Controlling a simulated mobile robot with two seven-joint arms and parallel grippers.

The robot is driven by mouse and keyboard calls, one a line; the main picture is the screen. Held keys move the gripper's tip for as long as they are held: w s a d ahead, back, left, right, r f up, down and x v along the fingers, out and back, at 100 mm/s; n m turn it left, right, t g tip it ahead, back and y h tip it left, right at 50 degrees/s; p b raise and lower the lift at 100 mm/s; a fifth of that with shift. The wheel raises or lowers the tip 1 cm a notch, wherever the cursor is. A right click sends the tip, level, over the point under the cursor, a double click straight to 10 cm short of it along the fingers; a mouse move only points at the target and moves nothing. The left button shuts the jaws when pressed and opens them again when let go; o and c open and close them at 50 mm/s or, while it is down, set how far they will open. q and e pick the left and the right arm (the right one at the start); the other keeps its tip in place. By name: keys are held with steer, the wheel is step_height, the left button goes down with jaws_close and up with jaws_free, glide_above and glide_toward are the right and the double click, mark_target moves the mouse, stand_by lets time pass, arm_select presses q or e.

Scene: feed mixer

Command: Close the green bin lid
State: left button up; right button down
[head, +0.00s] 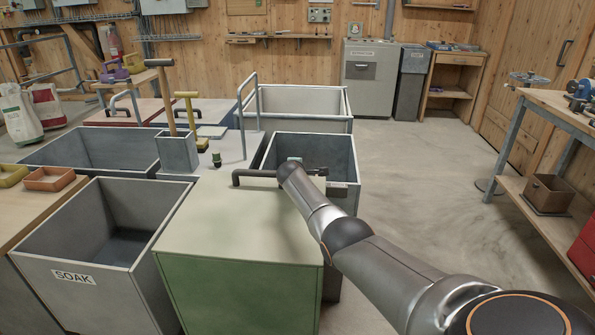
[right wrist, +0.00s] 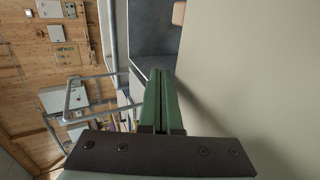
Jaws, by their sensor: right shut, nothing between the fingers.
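The green bin (head: 240,293) stands in the front middle of the head view. Its pale lid (head: 222,225) looks flat on top, with no opening visible from here. A dark bar handle (head: 252,173) is at the lid's far end, partly hidden by my right arm. My right arm reaches in from the lower right and ends at this handle; its fingers are hidden in the head view. In the right wrist view my right gripper (right wrist: 160,75) has its two green fingers together, empty, beside a pale surface (right wrist: 250,70). I cannot tell whether they touch it. My left gripper is out of view.
An open grey bin marked SOAK (head: 72,276) stands left of the green bin. Another open grey bin (head: 340,150) is behind my right arm. A grey holder (head: 177,153) with upright tools stands beyond the lid. A workbench (head: 545,105) is at right; floor between is clear.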

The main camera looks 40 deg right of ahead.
steer(key=shift+r+p, duration=0.7)
steer(key=shift+r, duration=0.05)
step_height(320, 180, up, 3)
steer(key=p, duration=0.3)
steer(key=shift+r+p, duration=0.15)
steer(key=shift+p, duration=0.25)
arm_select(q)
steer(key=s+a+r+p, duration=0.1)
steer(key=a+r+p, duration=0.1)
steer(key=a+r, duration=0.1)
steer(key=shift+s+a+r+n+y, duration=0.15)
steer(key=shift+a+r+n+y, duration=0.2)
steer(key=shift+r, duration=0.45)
arm_select(e)
step_height(320, 180, up, 9)
steer(key=shift+r, duration=0.15)
